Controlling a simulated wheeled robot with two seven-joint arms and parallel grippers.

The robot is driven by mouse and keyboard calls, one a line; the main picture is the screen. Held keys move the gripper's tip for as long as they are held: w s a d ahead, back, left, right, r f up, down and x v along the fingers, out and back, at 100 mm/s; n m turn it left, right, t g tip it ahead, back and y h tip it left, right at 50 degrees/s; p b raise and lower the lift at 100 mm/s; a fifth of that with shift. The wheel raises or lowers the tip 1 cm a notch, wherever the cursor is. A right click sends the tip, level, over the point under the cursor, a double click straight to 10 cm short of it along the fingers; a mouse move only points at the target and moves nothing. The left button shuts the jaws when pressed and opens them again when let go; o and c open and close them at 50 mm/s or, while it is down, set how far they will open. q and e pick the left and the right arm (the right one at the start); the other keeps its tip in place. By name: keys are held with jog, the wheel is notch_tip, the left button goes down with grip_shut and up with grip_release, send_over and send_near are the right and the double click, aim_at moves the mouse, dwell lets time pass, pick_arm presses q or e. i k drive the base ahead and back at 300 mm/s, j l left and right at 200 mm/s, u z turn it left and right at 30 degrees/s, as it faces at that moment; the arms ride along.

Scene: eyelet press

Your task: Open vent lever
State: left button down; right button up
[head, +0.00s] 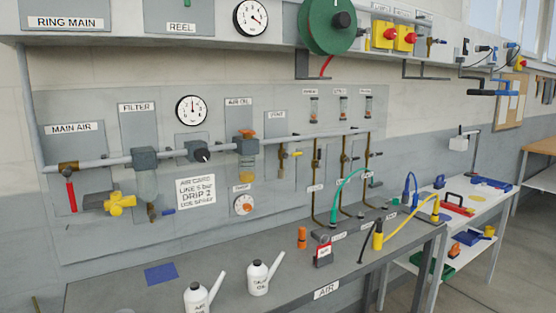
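The vent lever (294,154) is a small yellow handle on a brass valve, in front of a grey plate (276,126) whose small label seems to read VENT. The plate is on the back panel, right of the AIR OIL unit (246,145). The lever points right, roughly level. It is too small to tell its valve position for sure. Neither of my grippers is in view.
Right of the lever stand thin brass tubes (317,180). Below, the grey bench (215,270) holds two white oil cans (259,277) and an orange cylinder (302,238). An overhead shelf (215,34) juts out above.

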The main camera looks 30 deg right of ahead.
aim_at(286, 155)
jog(key=i+l+z, duration=0.35)
jog(key=i+l, duration=0.25)
jog(key=i+l+z, duration=0.35)
jog(key=i+l, duration=0.25)
jog(key=i, duration=0.1)
